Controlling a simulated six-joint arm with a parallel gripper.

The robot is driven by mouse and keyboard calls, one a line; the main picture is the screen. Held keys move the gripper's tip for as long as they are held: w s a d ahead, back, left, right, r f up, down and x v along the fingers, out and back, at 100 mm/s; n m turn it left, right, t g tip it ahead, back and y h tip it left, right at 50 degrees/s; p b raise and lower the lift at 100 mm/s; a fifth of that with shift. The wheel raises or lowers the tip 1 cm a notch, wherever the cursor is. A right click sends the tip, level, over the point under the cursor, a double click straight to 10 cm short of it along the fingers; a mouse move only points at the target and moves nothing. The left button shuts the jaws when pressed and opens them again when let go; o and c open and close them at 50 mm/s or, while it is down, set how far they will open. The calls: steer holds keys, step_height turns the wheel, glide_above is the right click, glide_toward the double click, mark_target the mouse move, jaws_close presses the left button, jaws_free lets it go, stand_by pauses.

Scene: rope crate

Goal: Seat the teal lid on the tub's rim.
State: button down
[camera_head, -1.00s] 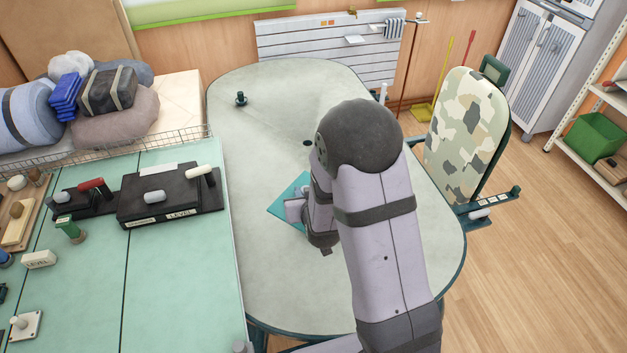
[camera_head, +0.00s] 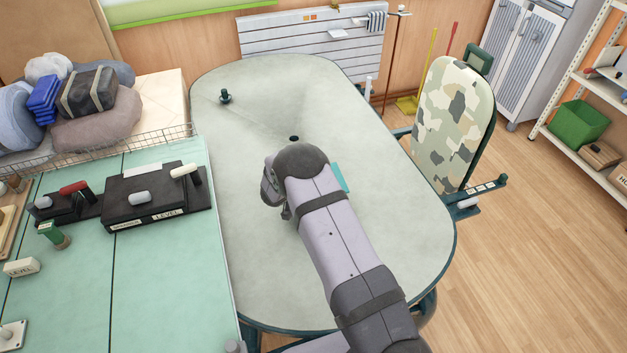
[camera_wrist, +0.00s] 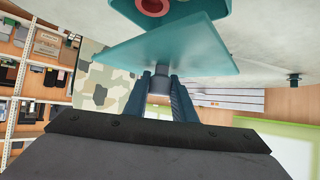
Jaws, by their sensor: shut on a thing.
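In the wrist view, my gripper (camera_wrist: 160,80) is shut on the short grey-blue handle of the teal lid (camera_wrist: 165,50). The lid is a flat square plate beyond the fingertips. The teal tub (camera_wrist: 222,10) is cut off at the top of the wrist view, past the lid, with a reddish round thing showing inside. The lid covers part of the tub, and I cannot tell whether they touch. In the head view, my arm hides the gripper. A teal edge (camera_head: 340,177) shows right of my arm; I cannot tell whether it is lid or tub.
The pale rounded table (camera_head: 400,225) is mostly clear. A small dark post (camera_head: 225,96) stands at its back left, and a dark round spot (camera_head: 294,138) lies beyond my arm. A green bench (camera_head: 150,270) with black fixtures is at left. A camouflage chair (camera_head: 455,125) stands at right.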

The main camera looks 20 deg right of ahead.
steer(key=shift+w+d+r, duration=0.15)
steer(key=shift+d+r, duration=0.15)
steer(key=shift+d, duration=0.05)
stand_by(0.3)
steer(key=shift+f+b, duration=1.85)
steer(key=shift+f, duration=0.7)
steer(key=shift+f, duration=0.15)
steer(key=shift+f+b, duration=1.35)
steer(key=shift+f, duration=0.15)
steer(key=shift+f+b, duration=0.6)
steer(key=shift+f, duration=0.2)
steer(key=shift+a, duration=0.1)
steer(key=c, duration=1.4)
jaws_free()
steer(key=shift+c, duration=0.9)
